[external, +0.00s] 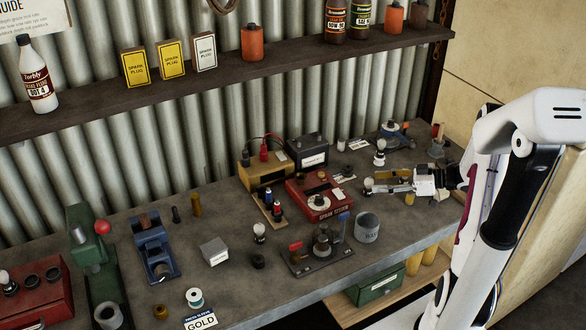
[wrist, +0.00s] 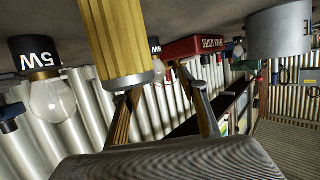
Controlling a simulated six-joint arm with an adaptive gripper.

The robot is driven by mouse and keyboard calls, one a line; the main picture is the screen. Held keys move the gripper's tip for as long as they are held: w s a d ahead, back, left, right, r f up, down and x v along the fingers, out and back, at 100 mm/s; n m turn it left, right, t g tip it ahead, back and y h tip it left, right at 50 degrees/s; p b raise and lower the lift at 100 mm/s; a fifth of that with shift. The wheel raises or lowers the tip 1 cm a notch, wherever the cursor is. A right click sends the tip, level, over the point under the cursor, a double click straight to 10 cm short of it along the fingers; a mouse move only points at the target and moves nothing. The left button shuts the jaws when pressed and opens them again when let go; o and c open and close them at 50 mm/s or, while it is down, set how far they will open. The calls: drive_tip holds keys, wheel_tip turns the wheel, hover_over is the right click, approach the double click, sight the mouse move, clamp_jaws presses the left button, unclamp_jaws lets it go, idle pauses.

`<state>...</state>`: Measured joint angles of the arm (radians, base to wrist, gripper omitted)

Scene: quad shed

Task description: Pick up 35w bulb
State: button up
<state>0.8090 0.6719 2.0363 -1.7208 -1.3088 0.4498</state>
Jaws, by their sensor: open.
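In the wrist view, which shows the bench upside down, a clear bulb (wrist: 52,98) with a black base marked "5W" hangs at the left; any digit before that is not readable. It is probably the bulb (external: 380,157) behind my gripper in the external view. Another bulb (wrist: 157,70) shows farther off, between my fingers in the picture; it is likely the bulb (external: 368,186) by my fingertips in the external view. Its wattage is not readable. My gripper (external: 386,182), in the wrist view too (wrist: 165,82), is open, low over the bench's right end, with nothing clearly held.
A yellow ribbed cylinder (wrist: 117,50) stands very close to the wrist camera. A grey cup (external: 367,228) and a red tester box (external: 318,198) stand left of my gripper. Another bulb (external: 260,231) stands mid-bench.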

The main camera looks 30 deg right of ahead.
sight(369, 180)
drive_tip(key=x, duration=0.2)
drive_tip(key=shift+w+f, duration=0.25)
drive_tip(key=shift+w, duration=0.15)
drive_tip(key=shift+x, duration=0.95)
drive_tip(key=c, duration=1.2)
